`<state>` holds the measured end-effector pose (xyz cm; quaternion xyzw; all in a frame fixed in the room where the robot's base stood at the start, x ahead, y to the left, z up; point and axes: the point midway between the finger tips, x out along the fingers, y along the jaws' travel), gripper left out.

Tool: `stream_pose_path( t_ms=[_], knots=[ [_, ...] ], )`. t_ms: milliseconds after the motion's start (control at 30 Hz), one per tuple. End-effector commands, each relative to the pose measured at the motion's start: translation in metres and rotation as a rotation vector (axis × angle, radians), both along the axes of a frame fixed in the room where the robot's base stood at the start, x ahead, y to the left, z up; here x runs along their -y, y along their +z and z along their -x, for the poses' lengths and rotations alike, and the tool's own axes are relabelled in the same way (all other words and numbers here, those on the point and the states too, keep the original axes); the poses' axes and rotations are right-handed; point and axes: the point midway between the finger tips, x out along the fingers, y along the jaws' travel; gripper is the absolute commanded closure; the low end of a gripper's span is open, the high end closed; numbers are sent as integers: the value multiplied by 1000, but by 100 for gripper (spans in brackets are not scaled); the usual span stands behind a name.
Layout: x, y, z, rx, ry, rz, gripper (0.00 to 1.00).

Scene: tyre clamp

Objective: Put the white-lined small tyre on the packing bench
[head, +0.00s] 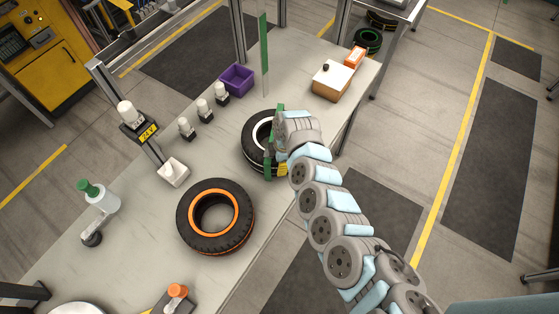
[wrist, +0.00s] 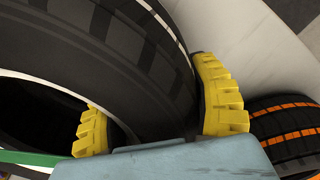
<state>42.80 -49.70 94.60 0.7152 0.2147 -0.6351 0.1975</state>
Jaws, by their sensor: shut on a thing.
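The white-lined small tyre (head: 252,129) is at my gripper, over the far half of the pale bench (head: 150,230). It is dark with a white ring inside. My gripper (head: 272,160) is shut on this tyre's wall at its near right side. In the wrist view the yellow fingers (wrist: 155,110) lie either side of the tyre wall (wrist: 110,50), one inside the ring and one outside. The arm hides part of the tyre's right side. I cannot tell whether the tyre touches the bench.
An orange-lined tyre (head: 189,223) lies flat nearby on the bench, also in the wrist view (wrist: 285,128). A purple bin (head: 237,79), white-topped bottles (head: 204,109), a cardboard box (head: 331,80) and a green post (head: 263,45) stand behind. A green-ringed tyre (head: 368,41) is farther back.

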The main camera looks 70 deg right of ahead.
Motion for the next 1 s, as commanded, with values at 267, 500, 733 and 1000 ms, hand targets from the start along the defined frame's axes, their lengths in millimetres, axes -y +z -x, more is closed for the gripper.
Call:
stream_pose_path(
  t_ms=[267,500,733,1000],
  knots=[
    [1,0,0,2,-1,2,23],
    [0,0,0,0,-1,1,11],
    [1,6,1,1,-2,0,11],
    [2,47,3,5,-3,-1,11]
  ],
)
